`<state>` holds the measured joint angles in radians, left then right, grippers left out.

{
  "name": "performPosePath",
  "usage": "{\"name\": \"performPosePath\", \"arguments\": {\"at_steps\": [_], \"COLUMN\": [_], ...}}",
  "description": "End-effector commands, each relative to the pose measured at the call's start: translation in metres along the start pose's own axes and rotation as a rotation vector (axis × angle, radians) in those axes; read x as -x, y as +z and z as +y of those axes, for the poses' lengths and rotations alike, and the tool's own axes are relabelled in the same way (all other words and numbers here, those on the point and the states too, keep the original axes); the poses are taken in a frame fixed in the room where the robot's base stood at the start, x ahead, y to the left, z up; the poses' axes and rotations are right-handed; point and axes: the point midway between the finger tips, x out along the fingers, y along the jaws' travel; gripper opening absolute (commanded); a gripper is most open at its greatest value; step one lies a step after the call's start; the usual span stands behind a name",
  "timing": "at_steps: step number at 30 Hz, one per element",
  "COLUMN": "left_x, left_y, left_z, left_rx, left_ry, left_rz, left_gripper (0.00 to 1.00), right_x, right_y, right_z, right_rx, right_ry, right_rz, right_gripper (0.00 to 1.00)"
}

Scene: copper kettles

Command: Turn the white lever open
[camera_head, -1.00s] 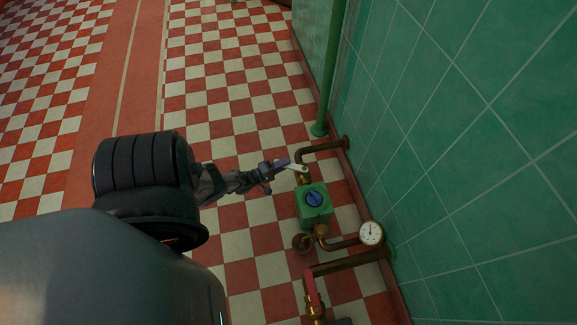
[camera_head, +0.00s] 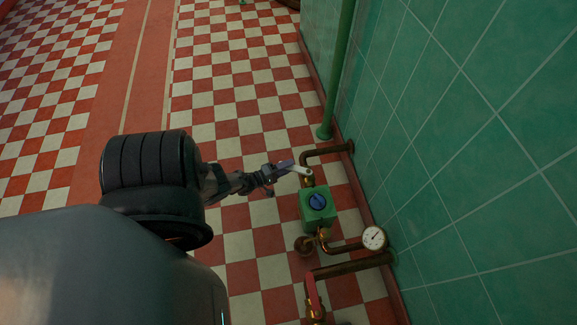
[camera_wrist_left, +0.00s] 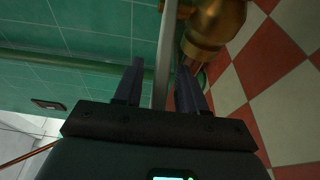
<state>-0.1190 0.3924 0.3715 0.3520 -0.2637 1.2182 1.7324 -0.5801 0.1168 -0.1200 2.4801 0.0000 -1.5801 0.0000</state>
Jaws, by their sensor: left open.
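The white lever (camera_head: 301,170) sits on the copper pipe above a green box and points left toward my left gripper (camera_head: 281,168). My left gripper is open, with its fingers at the lever's free end. In the left wrist view, the pale lever (camera_wrist_left: 163,65) runs between the two dark fingers (camera_wrist_left: 160,88), beside a brass valve body (camera_wrist_left: 212,28). I cannot tell whether a finger touches the lever. My right gripper is not in view.
The green box (camera_head: 317,209) with a blue knob stands just below the lever. A round white gauge (camera_head: 374,238), copper pipes and a red lever (camera_head: 311,289) are nearby. A green tiled wall (camera_head: 480,160) closes the right side; checkered floor is free to the left.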

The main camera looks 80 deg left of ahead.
Motion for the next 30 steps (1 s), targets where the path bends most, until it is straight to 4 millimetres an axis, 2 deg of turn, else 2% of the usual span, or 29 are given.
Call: {"name": "performPosePath", "arguments": {"at_steps": [15,21,30], "left_x": [0.082,0.098,0.101], "left_y": [0.000,0.000,0.000], "left_z": [0.000,0.001,0.001], "left_rx": [0.000,0.000,0.000], "left_ry": [-0.001,0.001,0.001], "left_rz": [0.000,0.000,0.000], "left_gripper": [0.40,0.40,0.40], "right_x": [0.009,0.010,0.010], "right_y": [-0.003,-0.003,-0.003], "right_z": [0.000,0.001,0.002], "right_rx": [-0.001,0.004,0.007], "right_ry": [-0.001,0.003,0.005], "right_rz": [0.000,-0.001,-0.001], "right_gripper": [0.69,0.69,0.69]}}
